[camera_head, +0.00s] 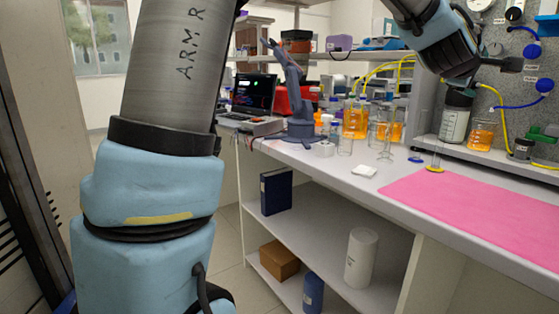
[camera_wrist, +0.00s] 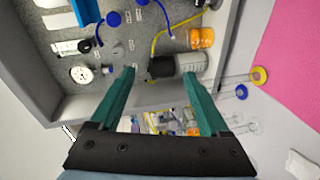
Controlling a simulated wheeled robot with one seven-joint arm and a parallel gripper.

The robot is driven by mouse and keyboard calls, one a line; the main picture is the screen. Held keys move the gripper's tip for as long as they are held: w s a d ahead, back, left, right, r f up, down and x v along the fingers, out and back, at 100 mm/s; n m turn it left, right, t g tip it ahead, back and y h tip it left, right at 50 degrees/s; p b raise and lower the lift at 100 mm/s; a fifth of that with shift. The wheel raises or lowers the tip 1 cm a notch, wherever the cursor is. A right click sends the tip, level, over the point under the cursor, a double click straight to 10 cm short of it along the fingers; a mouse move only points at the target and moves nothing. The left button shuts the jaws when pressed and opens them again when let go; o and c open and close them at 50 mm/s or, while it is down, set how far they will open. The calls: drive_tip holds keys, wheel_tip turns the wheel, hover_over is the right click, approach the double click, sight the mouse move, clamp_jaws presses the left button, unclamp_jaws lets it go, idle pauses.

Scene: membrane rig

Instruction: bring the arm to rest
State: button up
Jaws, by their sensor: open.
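My arm fills the left of the head view and comes back in at the top right. My gripper (camera_wrist: 161,73) shows in the wrist view as two green fingers spread apart, with nothing held between them. In the head view the gripper end is at the upper right, in front of the grey rig panel (camera_head: 493,95) and above a bottle with a black cap (camera_head: 455,122). In the wrist view this bottle (camera_wrist: 190,64) lies beyond the fingertips, its cap in line with the gap. How far apart they are is hard to tell.
An amber beaker (camera_head: 481,135) stands beside the bottle. Yellow and blue tubes run across the panel. Glassware, amber bottles (camera_head: 355,122) and a small blue-grey arm (camera_head: 295,95) stand along the bench. A pink mat (camera_head: 480,205) lies clear at the right.

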drive_tip(key=w+a+f+m+g+y, duration=0.1)
drive_tip(key=w+a+f+m+y, duration=0.15)
drive_tip(key=a+f, duration=0.6)
drive_tip(key=w+a+f+m+g+y, duration=0.1)
drive_tip(key=w+a+f+y, duration=0.3)
drive_tip(key=a, duration=0.8)
drive_tip(key=s+a+f+m+y, duration=0.1)
drive_tip(key=a+f+y, duration=0.1)
drive_tip(key=a+f, duration=0.7)
drive_tip(key=s+a+f+m+g+y, duration=0.1)
drive_tip(key=s+a+f+g, duration=0.2)
drive_tip(key=a, duration=0.4)
drive_tip(key=s+a+f+y, duration=0.1)
drive_tip(key=s+a+f, duration=0.2)
drive_tip(key=s+a, duration=0.35)
drive_tip(key=s+a+f+m+g+y, duration=0.1)
drive_tip(key=s+a+f+g+y, duration=0.15)
drive_tip(key=a, duration=0.65)
wheel_tip(320, 180, down, 12)
drive_tip(key=s+b, duration=0.1)
drive_tip(key=b, duration=0.9)
wheel_tip(320, 180, up, 18)
drive_tip(key=p, duration=1.7)
drive_tip(key=shift+s+d+h+p, duration=0.2)
drive_tip(key=shift+d+h+p, duration=0.1)
drive_tip(key=shift+h, duration=0.1)
